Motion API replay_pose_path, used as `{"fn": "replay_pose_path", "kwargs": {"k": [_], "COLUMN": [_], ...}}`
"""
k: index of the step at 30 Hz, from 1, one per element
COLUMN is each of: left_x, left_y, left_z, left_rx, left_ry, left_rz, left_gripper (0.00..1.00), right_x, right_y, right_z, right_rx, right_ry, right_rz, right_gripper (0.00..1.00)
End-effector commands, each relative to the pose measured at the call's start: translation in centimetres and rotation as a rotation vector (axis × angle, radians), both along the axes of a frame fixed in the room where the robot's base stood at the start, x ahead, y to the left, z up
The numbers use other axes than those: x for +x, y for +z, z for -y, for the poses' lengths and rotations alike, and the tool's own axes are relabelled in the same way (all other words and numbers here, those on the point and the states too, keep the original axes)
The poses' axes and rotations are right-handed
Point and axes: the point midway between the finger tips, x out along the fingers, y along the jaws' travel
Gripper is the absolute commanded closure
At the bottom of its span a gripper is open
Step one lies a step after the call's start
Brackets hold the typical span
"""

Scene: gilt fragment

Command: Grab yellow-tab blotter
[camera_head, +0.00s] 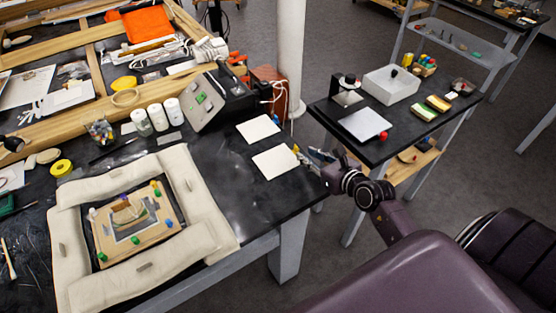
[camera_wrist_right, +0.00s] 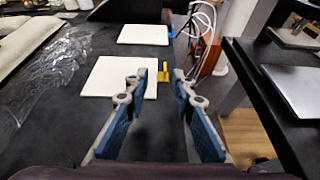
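The yellow-tab blotter (camera_head: 275,162) is a flat white sheet near the right edge of the black worktable. Its yellow tab (camera_wrist_right: 163,74) stands at its right side in the wrist view. The sheet (camera_wrist_right: 108,78) shows there beyond my fingers. My right gripper (camera_head: 318,155) is just right of the tab in the head view, at the table edge. In the wrist view the right gripper (camera_wrist_right: 158,78) is open, its fingers apart with nothing held. The tab appears beyond the gap between the fingertips. My left gripper is not in view.
A second white sheet (camera_head: 258,128) lies behind the blotter. A padded frame (camera_head: 212,195) lies to the left, and clear film (camera_wrist_right: 55,75) lies left of the sheets. A side table (camera_head: 340,127) stands right, holding a pale pad (camera_head: 364,124) and a white box (camera_head: 390,90).

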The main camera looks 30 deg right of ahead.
Motion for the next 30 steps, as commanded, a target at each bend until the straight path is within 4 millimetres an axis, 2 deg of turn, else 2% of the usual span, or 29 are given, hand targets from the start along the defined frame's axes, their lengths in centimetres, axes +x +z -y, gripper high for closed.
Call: {"fn": "replay_pose_path", "kwargs": {"k": [11,18,22,29,30], "left_x": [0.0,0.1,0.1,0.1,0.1], "left_y": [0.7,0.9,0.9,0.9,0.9], "left_z": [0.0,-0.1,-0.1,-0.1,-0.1], "left_rx": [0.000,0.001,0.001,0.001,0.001], "left_ry": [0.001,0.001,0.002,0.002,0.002], "left_rz": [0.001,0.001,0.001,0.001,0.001], "left_gripper": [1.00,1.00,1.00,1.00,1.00], "right_x": [3.4,6.3,7.0,7.0,7.0], "right_y": [-1.5,-2.7,-3.0,-3.1,-3.1], "right_z": [0.4,0.6,0.6,0.5,0.5], "right_rx": [-0.012,-0.011,-0.011,-0.010,-0.010], "right_ry": [0.003,0.001,0.001,0.001,0.001], "right_rz": [-0.009,-0.006,-0.006,-0.006,-0.006], "right_gripper": [0.77,0.77,0.77,0.77,0.81]}}
